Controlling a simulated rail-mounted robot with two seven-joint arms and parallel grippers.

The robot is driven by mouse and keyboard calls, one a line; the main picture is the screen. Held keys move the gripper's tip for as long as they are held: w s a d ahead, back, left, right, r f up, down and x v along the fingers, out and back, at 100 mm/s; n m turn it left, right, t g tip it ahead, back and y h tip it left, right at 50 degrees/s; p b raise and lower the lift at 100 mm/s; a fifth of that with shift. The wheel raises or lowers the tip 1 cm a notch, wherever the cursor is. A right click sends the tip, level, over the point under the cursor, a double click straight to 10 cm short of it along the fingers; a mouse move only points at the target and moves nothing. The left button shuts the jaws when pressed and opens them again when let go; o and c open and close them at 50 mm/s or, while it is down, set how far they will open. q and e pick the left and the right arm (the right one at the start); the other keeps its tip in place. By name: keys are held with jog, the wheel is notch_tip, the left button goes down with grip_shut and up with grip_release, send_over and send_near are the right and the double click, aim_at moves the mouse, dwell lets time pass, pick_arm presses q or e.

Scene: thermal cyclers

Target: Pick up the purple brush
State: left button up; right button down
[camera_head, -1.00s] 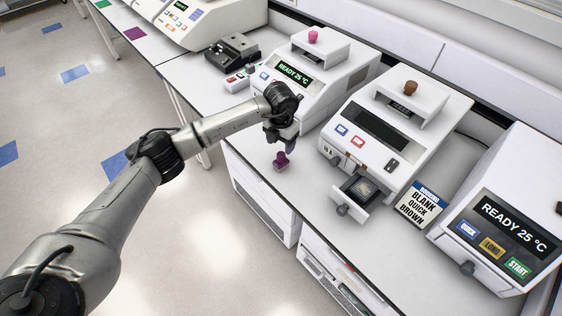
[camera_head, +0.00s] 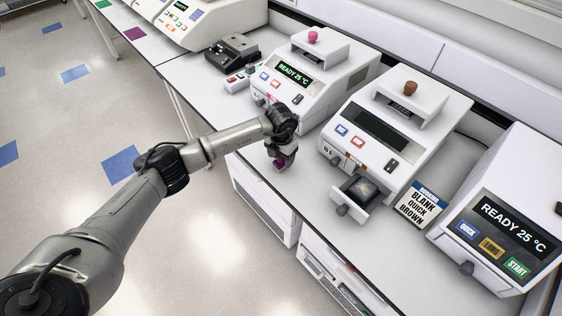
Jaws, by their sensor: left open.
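The purple brush (camera_head: 279,163) stands on the white bench near its front edge, in front of the thermal cycler with the pink knob. My left gripper (camera_head: 283,158) is right over the brush, pointing down, with its fingers at the brush's upper part. The fingers are open and hide much of the brush. I cannot tell whether they touch it. My right gripper is not in view.
The cycler reading READY 25 °C (camera_head: 300,85) is just behind my gripper. A cycler with a brown knob (camera_head: 385,130) and a pulled-out drawer (camera_head: 358,190) stands to the right. A sign (camera_head: 421,203) lies beyond it. Bare bench (camera_head: 300,195) lies around the brush.

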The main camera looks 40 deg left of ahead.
pick_arm(q)
jog(key=c, duration=1)
jog(key=shift+r, duration=0.5)
notch_tip(320, 180, up, 3)
jog(key=shift+d+r, duration=0.15)
jog(key=shift+r, duration=0.05)
jog(key=s+d+r, duration=0.1)
jog(key=d+r, duration=0.1)
jog(key=d, duration=0.1)
jog(key=d+r, duration=0.2)
jog(key=d, duration=0.2)
jog(key=s+d+r, duration=0.1)
jog(key=d+r, duration=0.1)
jog(key=d, duration=0.2)
jog(key=shift+s+r, duration=0.3)
